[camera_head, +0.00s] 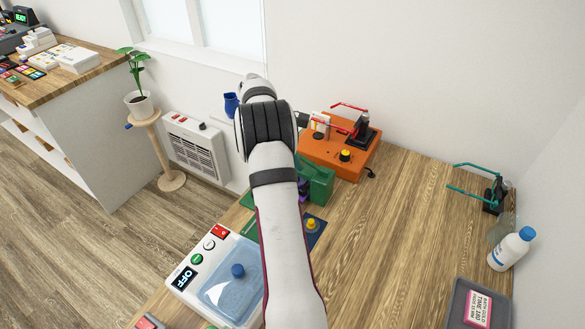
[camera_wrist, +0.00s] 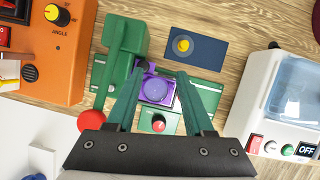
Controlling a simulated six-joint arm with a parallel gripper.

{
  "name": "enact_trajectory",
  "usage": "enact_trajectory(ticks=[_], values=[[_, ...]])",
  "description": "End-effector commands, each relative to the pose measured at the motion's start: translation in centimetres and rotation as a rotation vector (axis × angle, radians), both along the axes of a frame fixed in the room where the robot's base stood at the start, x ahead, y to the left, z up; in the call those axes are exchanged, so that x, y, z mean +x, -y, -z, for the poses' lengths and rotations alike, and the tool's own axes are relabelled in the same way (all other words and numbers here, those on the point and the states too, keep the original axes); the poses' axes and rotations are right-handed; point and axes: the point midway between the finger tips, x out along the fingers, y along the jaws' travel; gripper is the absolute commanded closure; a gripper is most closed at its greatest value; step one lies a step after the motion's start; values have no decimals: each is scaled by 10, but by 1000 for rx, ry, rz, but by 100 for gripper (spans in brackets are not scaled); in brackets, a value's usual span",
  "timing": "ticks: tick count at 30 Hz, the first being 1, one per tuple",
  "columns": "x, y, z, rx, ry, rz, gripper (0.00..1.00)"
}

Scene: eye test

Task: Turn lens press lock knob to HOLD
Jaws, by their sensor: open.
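The green lens press (camera_wrist: 124,45) stands at the upper left of the wrist view, with a purple lens holder (camera_wrist: 148,92) on its green base. A red knob (camera_wrist: 158,123) sits on the base near my gripper's body; its labels and setting are too small to read. My gripper (camera_wrist: 160,76) is open, with its two teal fingers spread either side of the purple holder and nothing between them held. In the head view the press (camera_head: 320,183) is partly hidden by my arm, and my gripper is hidden there too.
A blue plate with a yellow knob (camera_wrist: 183,45) lies beside the press. An orange machine (camera_head: 338,152) stands behind it. A white machine with a clear lid (camera_head: 216,281) reads OFF. A bottle (camera_head: 511,249) and grey tray (camera_head: 466,297) are at right; the table between is clear.

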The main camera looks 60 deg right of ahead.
Motion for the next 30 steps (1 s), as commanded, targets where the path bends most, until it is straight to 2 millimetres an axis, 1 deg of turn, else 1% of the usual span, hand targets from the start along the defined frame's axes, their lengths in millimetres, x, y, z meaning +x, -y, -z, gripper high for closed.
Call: enact_trajectory(ticks=[4, 5, 7, 8, 11, 12, 15, 18, 19, 20, 23, 30], values=[[0, 0, 0, 0, 0, 0, 48], [0, 0, 0, 0, 0, -1, 46], [3, -3, -1, -9, 27, 12, 33], [6, -6, -2, -21, 64, 33, 30], [28, -30, -9, -85, 301, 201, 30], [37, -40, -14, -111, 410, 296, 30], [51, -60, -28, -161, 634, 539, 30], [56, -68, -35, -185, 756, 692, 30], [57, -68, -35, -188, 771, 715, 30], [58, -68, -33, -191, 779, 726, 30], [63, -64, -14, -189, 778, 732, 30], [85, -45, 53, -188, 777, 728, 30]])
